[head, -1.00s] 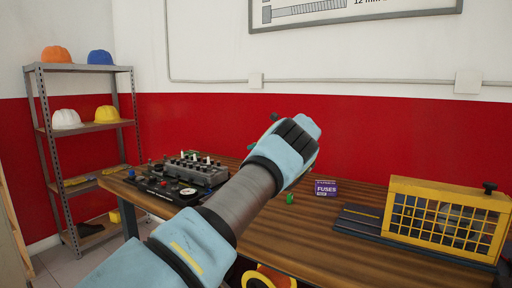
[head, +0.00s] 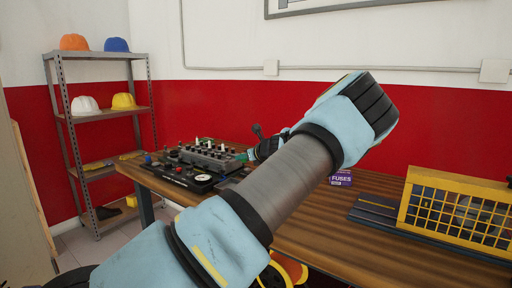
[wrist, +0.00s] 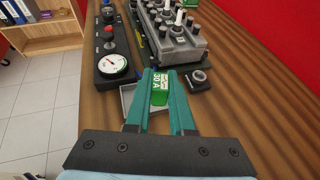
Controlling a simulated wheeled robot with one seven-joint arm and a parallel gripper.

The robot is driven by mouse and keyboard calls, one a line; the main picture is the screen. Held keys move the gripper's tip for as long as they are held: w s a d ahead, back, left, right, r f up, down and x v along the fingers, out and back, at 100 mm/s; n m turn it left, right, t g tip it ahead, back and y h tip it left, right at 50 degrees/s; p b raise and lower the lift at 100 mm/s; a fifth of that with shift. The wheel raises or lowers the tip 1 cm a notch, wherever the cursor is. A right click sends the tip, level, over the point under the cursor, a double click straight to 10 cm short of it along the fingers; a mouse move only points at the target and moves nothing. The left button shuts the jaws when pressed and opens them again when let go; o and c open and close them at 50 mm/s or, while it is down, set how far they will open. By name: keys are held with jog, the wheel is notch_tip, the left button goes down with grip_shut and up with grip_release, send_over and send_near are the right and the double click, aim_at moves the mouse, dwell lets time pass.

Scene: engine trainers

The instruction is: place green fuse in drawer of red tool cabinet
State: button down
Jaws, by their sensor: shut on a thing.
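The green fuse (wrist: 160,92), marked 30 A, is between the two teal fingers of my gripper (wrist: 162,78) in the wrist view. The fingers are shut on it, above the wooden bench. In the head view my gripper is mostly hidden behind my arm, with a bit of teal (head: 242,157) showing near the control panel. I cannot make out the red tool cabinet or its drawer in either view.
Below the fuse lies a small pale tray (wrist: 127,101). A panel with a gauge (wrist: 112,65) and a grey engine block (wrist: 172,38) stand just beyond. A purple FUSES box (head: 341,178) and a yellow cage (head: 455,210) stand to the right on the bench (head: 315,235).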

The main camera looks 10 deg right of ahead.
jog(key=s+a+f+m+h, duration=0.1)
jog(key=s+a+f, duration=0.3)
jog(key=a, duration=0.4)
jog(key=s+a+f+m+h, duration=0.2)
jog(key=s+a+f, duration=0.2)
jog(key=a, duration=0.4)
jog(key=s+a+f+m+t+h, duration=0.1)
jog(key=s+a+f, duration=0.3)
jog(key=a, duration=0.5)
jog(key=shift+f+h, duration=0.5)
jog(key=shift+f, duration=0.65)
